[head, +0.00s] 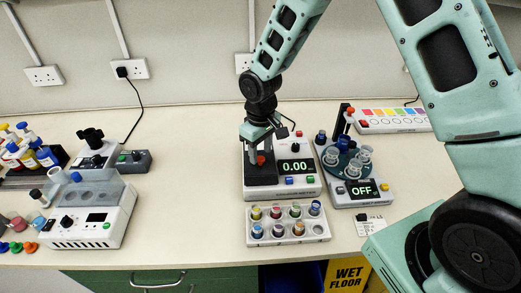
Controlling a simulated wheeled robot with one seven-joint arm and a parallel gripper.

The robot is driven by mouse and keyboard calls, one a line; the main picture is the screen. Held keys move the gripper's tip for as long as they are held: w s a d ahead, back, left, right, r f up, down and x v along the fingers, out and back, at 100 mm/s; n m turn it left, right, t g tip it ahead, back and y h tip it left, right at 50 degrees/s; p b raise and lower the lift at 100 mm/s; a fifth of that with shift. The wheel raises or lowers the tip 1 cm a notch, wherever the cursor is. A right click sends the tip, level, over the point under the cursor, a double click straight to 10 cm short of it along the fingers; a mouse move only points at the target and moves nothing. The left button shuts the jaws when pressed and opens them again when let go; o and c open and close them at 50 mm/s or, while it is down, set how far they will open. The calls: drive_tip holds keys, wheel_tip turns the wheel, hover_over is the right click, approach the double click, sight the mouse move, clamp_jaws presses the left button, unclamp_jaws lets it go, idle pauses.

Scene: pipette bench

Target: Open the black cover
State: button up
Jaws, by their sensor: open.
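The cover looks closed. My gripper (257,151) points down at the cover's upper part, with its fingers open close to the red knob. I cannot tell whether the fingers touch the knob. The gripper hides the back of the cover.
A white rack of coloured-cap vials (319,229) stands in front of the balance. A device reading "OFF" (358,189), with a carousel of cups, stands close on the right. A white instrument (96,228) is at the left. Bench (190,200) between is clear.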

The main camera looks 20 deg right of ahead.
drive_tip(key=shift+f, duration=0.8)
